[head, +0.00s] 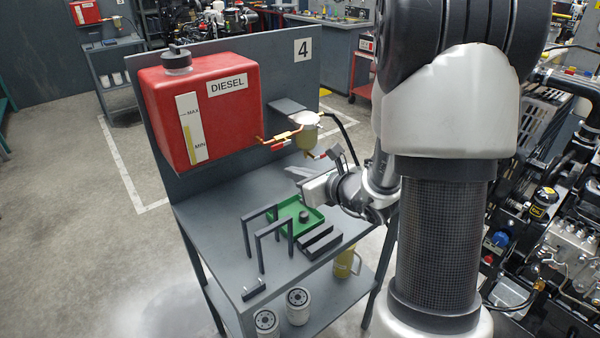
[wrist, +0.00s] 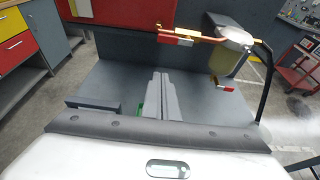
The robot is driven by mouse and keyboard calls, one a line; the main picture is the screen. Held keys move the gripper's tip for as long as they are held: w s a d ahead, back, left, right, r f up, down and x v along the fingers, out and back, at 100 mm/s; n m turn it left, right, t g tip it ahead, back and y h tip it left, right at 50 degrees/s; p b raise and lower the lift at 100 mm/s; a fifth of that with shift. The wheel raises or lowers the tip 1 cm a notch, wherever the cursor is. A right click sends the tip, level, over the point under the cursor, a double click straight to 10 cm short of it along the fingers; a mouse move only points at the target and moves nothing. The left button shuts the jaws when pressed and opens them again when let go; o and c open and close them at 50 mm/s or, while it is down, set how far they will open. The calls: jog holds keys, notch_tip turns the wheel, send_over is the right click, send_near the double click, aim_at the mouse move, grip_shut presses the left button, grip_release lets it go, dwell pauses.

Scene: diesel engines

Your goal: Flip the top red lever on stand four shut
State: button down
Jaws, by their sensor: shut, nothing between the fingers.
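Stand four (head: 330,75) holds a red diesel tank (head: 240,120). A copper pipe runs from the tank to a filter bowl (head: 306,132). The top red lever (head: 277,146), with a red and white handle, sits on this pipe and lies roughly along it; it also shows in the wrist view (wrist: 175,40). A lower red lever (head: 321,156) hangs under the bowl and shows in the wrist view (wrist: 222,86). My gripper (head: 292,171) is shut and empty, below the top lever and apart from it. Its fingers (wrist: 162,80) point toward the back panel.
The bench top (head: 210,225) carries a green tray (head: 297,214), grey frames and dark blocks below my gripper. A black hose (head: 347,135) curves down right of the bowl. White filters (head: 298,305) stand on the lower shelf. An engine (head: 550,220) stands at right.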

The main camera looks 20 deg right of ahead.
aim_at(280, 144)
jog(key=w, duration=0.1)
jog(key=w+a+r+p, duration=0.1)
jog(key=w, duration=0.1)
jog(key=w+a+r, duration=0.1)
jog(key=w, duration=0.1)
